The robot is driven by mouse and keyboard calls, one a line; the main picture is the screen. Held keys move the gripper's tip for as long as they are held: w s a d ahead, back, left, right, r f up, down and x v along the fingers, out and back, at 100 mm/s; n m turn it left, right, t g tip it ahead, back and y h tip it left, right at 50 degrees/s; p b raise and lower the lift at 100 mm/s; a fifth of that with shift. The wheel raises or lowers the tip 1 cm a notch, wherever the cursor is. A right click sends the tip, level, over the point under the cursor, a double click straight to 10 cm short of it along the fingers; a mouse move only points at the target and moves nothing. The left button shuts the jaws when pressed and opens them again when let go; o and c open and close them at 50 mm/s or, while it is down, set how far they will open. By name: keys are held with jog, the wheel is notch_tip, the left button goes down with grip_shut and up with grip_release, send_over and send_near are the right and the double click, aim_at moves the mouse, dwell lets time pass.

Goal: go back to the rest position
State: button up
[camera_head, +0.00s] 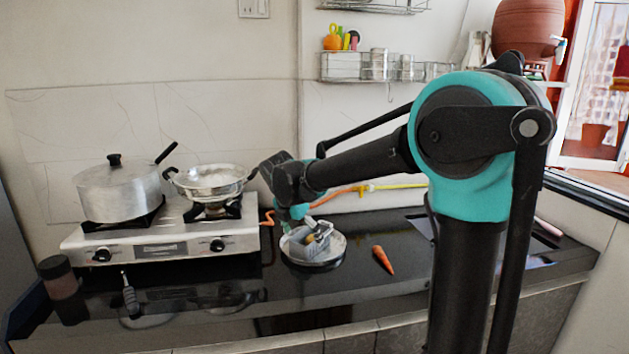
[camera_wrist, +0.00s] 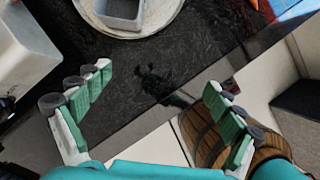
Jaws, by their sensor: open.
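My gripper (camera_wrist: 158,77) is open and empty in the wrist view, with its two green-padded fingers spread wide above the dark counter and its front edge. In the head view my arm reaches left across the counter, and its end is above and just behind a small grey container (camera_head: 297,245) on a round light plate (camera_head: 325,263). The wrist view shows the grey container (camera_wrist: 120,12) and the plate (camera_wrist: 165,13) at the top, apart from the fingers. The gripper's fingers are hard to make out in the head view.
A stove (camera_head: 160,243) bears a lidded pot (camera_head: 118,193) and a steel pan (camera_head: 210,180) at left. A carrot (camera_head: 382,260) lies right of the plate. A clay waterpot (camera_head: 527,28) stands high at right. A wooden barrel-like thing (camera_wrist: 203,138) shows below the counter edge.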

jog(key=s+d+f+m+y, duration=0.1)
jog(key=s+d+f+m, duration=0.6)
jog(key=s+d+m, duration=0.3)
jog(key=s+d+f+m+y, duration=0.1)
jog(key=s+d+f+m, duration=0.7)
jog(key=m, duration=1)
jog(key=s+d, duration=0.3)
jog(key=d, duration=0.1)
jog(key=shift+d+t, duration=0.25)
jog(key=shift+t, duration=0.05)
jog(key=shift+f, duration=0.1)
